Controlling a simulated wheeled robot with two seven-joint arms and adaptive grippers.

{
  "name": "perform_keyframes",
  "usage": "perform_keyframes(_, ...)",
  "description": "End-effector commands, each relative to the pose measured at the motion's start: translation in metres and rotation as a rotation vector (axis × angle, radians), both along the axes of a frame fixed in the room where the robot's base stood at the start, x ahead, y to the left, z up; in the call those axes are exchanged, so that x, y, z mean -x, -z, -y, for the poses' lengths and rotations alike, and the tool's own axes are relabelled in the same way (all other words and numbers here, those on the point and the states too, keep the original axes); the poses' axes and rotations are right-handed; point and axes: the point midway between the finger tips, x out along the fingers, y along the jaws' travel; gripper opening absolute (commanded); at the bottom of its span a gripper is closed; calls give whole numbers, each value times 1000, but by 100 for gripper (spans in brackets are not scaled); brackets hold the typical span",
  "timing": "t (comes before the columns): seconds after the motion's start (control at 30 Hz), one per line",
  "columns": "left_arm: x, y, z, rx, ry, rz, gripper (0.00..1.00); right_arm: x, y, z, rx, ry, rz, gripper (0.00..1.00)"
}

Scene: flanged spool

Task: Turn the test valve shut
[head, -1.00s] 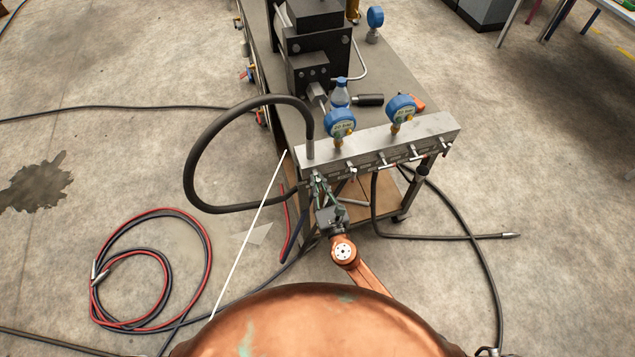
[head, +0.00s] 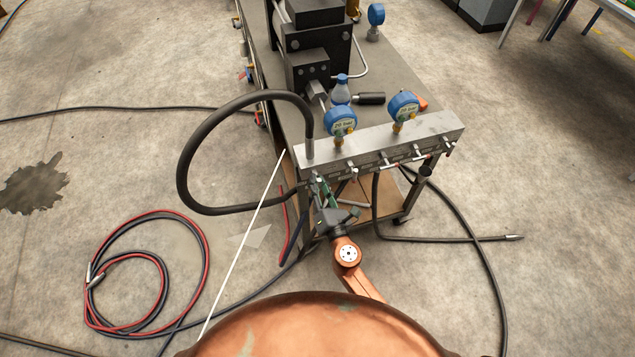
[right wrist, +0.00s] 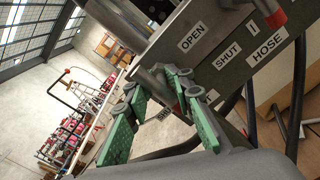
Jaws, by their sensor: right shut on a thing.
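A silver manifold block (head: 432,132) runs along the near edge of the cart, with several small valve levers on its front face. My right gripper (head: 317,182) is at the block's left end, shut on a valve lever there. In the right wrist view, its green-padded fingers (right wrist: 155,85) close around a grey metal part beside the OPEN label (right wrist: 192,39) and the SHUT label (right wrist: 227,55). The fingers hide most of the lever, so its exact angle is unclear. I cannot read which valve is the test valve. My left gripper is not in view.
Two blue gauges (head: 341,121) and (head: 403,104) stand on the block. A black hose (head: 183,165) loops from its left end, and another hangs below. A white rod (head: 243,238) slants past on the left. Coiled red and black hoses (head: 147,215) lie on the floor.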

Motion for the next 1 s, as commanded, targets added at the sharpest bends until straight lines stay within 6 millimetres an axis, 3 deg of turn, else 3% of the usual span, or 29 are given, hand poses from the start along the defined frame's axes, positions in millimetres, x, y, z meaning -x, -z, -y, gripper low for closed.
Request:
perform_keyframes(0.5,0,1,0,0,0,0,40,0,-1,-2,-24,-4,-6,0)
perform_keyframes(0.53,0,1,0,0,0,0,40,0,-1,-2,-24,-4,-6,22)
perform_keyframes(0.8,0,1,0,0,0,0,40,0,-1,0,-20,-1,-6,40)
perform_keyframes(1.0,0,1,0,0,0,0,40,0,0,0,-18,1,-5,40)
